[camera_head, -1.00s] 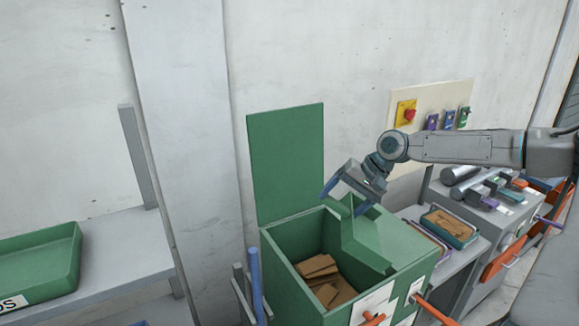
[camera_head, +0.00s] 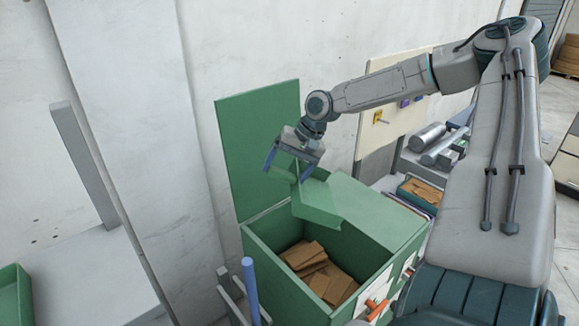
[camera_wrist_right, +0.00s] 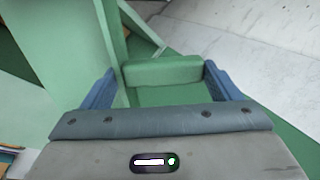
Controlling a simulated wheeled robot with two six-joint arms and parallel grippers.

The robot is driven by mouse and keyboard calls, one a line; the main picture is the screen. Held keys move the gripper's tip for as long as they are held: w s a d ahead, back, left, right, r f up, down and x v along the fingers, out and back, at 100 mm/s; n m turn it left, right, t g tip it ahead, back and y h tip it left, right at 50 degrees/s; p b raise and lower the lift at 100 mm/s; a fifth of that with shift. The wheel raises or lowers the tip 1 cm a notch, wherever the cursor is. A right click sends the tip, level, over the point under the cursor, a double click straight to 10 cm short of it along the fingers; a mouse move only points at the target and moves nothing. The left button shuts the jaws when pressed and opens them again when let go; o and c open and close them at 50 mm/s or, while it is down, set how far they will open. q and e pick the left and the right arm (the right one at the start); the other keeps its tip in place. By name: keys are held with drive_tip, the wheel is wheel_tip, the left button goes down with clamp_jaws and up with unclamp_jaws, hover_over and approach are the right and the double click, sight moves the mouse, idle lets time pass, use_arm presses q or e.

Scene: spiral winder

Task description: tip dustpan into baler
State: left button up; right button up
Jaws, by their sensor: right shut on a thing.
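The baler (camera_head: 272,252) is a green open-topped box with a raised lid (camera_head: 258,140) at its back and brown cardboard pieces (camera_head: 318,270) inside. My right gripper (camera_head: 288,168) is above the baler's back edge, its blue fingers shut on the green dustpan (camera_head: 318,202). The dustpan hangs tilted over the opening, and I see nothing in it. In the right wrist view, the dustpan's green edge (camera_wrist_right: 162,72) lies between the two blue fingers (camera_wrist_right: 160,85); its far parts are partly hidden. My left gripper is not in view.
A blue upright post (camera_head: 250,290) stands at the baler's front left. Orange handles (camera_head: 376,308) stick out in front. A bin of cardboard (camera_head: 424,190) and metal cylinders (camera_head: 430,138) sit to the right. A green tray (camera_head: 12,292) lies at the far left.

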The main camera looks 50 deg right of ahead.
sight(273, 177)
drive_tip(key=shift+w+a+f+g+h, duration=0.4)
drive_tip(key=shift+w+f+g+h, duration=0.2)
drive_tip(key=shift+w+g, duration=0.15)
drive_tip(key=shift+a+f, duration=0.15)
drive_tip(key=shift+w+a+f+g+h, duration=0.15)
drive_tip(key=shift+g+h, duration=0.1)
drive_tip(key=shift+h, duration=0.15)
drive_tip(key=shift+w+a+f+g+h, duration=0.2)
drive_tip(key=shift+a+f+g+h, duration=0.05)
drive_tip(key=shift+a+g+h, duration=0.15)
drive_tip(key=shift+w+a+f, duration=0.1)
drive_tip(key=shift+w+f, duration=0.05)
drive_tip(key=shift+w, duration=0.05)
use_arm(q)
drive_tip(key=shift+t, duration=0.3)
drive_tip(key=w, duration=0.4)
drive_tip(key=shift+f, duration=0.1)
use_arm(e)
drive_tip(key=shift+w+a+f+g+h, duration=0.2)
drive_tip(key=shift+f+g+h, duration=0.1)
drive_tip(key=shift+g+h, duration=0.2)
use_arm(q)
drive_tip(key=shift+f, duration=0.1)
